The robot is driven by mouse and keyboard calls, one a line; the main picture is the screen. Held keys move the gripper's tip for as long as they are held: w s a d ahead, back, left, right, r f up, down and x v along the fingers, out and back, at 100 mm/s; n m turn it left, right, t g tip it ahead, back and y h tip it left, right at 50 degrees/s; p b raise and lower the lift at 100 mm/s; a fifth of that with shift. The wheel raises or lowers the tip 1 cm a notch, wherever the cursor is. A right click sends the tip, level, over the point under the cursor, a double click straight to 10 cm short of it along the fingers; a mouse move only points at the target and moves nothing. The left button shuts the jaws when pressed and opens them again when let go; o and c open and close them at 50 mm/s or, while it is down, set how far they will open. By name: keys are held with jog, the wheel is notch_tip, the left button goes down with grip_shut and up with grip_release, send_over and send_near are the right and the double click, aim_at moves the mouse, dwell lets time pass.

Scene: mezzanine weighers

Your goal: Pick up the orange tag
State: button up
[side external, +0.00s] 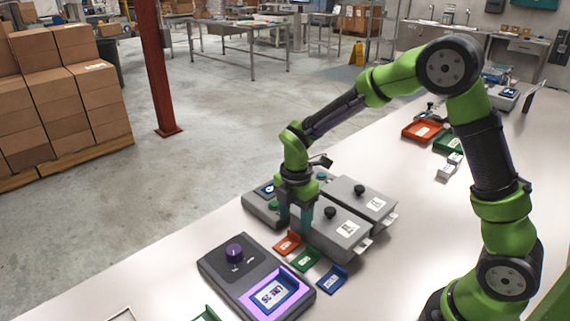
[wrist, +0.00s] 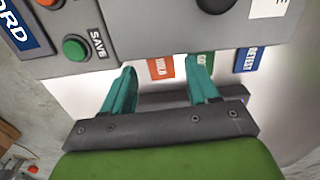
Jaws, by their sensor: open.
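The orange tag (side external: 287,243) lies on the white table in front of the grey weighers, at the left end of a row of three tags. It also shows in the wrist view (wrist: 160,68), between the two teal fingers, its upper end at the grey housing's edge. My gripper (side external: 295,220) points down over the near edge of the weighers, close to the orange tag. In the wrist view my gripper (wrist: 165,66) is open, one finger to each side of the orange tag, with nothing held. I cannot tell the fingertips' height above the table.
A green tag (side external: 304,260) lies right beside the orange one, partly hidden by a finger in the wrist view. A blue tag (side external: 332,279) lies beyond it. Grey weigher housings (side external: 337,232) stand close behind. A dark console (side external: 222,263) with a purple knob stands at front left.

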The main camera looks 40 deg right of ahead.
aim_at(294, 233)
jog(key=shift+w+d+f, duration=0.1)
jog(key=shift+w+f, duration=0.05)
jog(key=shift+f, duration=2.6)
jog(key=shift+c, duration=0.3)
jog(key=c, duration=0.7)
